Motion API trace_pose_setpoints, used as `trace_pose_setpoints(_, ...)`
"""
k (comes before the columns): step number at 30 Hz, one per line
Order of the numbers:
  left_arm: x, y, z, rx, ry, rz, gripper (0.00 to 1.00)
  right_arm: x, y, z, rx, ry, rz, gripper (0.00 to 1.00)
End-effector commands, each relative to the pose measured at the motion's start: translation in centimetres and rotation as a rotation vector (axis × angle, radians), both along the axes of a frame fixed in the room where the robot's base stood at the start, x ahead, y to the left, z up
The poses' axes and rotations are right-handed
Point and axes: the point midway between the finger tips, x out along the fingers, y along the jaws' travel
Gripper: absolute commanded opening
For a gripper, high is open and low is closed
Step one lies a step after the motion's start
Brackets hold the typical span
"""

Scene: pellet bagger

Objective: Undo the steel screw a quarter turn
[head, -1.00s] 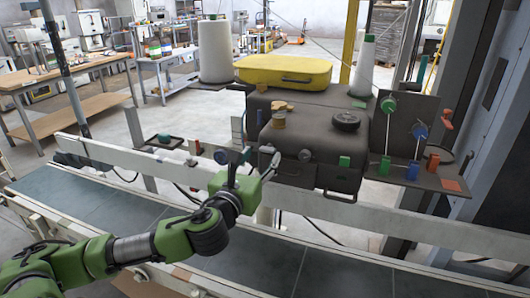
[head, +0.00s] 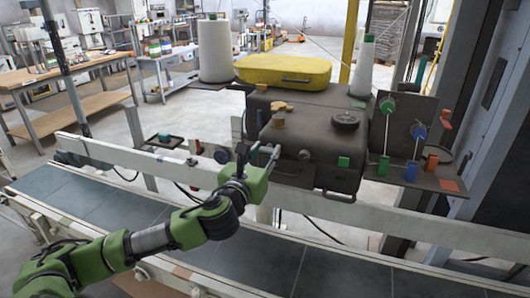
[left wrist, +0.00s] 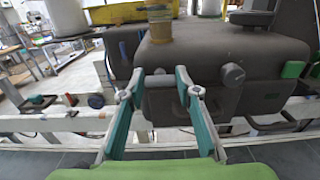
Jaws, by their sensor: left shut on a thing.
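My left gripper (head: 258,157) is at the left front edge of the dark machine (head: 306,120). In the left wrist view its two teal-sided fingers (left wrist: 160,82) point at the machine's front face, with their tips closed on the two sides of a small grey piece. This looks like the steel screw (left wrist: 160,79), but its turn angle cannot be made out. A grey round knob (left wrist: 232,74) is on the machine's front, right of the fingers and apart from them. My right gripper is not in view.
A white rail (head: 400,228) and a dark conveyor (head: 330,262) run below the machine. A brown spool (left wrist: 160,24) stands on the machine top above my fingers. A side plate (head: 412,175) with coloured levers is at the right. A yellow case (head: 284,69) lies behind.

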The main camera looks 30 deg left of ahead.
Motion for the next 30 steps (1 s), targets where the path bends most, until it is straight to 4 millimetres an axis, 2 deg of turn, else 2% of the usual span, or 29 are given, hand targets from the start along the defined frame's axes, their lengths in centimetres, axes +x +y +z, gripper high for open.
trace_pose_setpoints(11, 0.0, 0.0, 0.0, -0.135, -0.032, 0.0, 0.09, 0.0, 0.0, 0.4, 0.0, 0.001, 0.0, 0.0)
trace_pose_setpoints(30, -0.1, 0.3, -0.1, -0.708, -0.169, 0.001, 0.09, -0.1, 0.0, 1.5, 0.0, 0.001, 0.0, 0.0)
